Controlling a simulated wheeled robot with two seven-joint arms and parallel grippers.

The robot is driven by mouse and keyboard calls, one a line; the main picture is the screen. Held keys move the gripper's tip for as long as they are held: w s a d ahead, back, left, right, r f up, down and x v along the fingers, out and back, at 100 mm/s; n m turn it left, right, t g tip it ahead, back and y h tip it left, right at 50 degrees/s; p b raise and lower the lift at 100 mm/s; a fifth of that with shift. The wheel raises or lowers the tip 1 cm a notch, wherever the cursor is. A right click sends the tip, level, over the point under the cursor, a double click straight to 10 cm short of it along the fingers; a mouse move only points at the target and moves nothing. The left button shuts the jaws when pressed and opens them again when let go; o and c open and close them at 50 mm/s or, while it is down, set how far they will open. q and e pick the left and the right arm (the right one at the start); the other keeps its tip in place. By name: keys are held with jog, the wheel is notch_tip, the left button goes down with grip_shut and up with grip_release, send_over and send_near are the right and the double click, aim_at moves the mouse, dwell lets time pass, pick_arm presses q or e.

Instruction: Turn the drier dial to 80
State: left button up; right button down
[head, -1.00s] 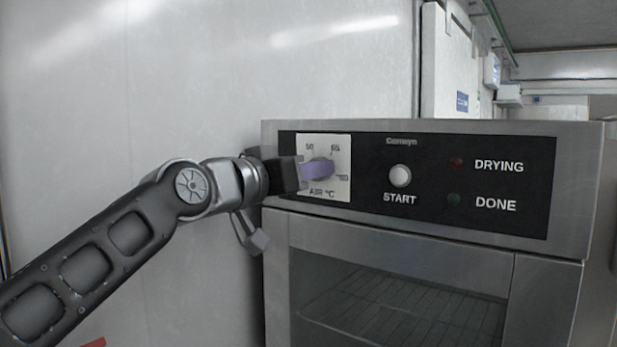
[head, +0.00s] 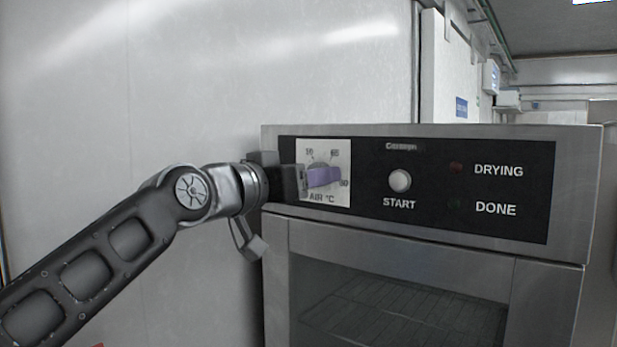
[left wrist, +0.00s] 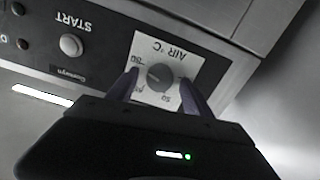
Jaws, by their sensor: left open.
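The drier dial (left wrist: 159,76) is a dark round knob on a white plate marked AIR °C. It shows upside down in the left wrist view, with numbers around it too small to read surely. My left gripper (left wrist: 160,82) is open, with one purple finger on each side of the dial. Whether the fingers touch the knob cannot be told. In the head view, a purple finger of the left gripper (head: 334,177) lies across the dial plate (head: 341,151) and hides most of the knob. The dial's setting cannot be read. My right gripper is not in view.
The drier (head: 424,129) has a START button (head: 400,181) to the right of the dial, then the DRYING light (head: 455,168) and the DONE light (head: 454,204). Its glass door is below the panel. A pale wall (head: 200,90) stands behind my left arm.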

pick_arm(q)
jog(key=b+v, duration=0.3)
jog(key=v, duration=0.4)
jog(key=shift+s+a, duration=0.25)
jog(key=shift+s, duration=0.05)
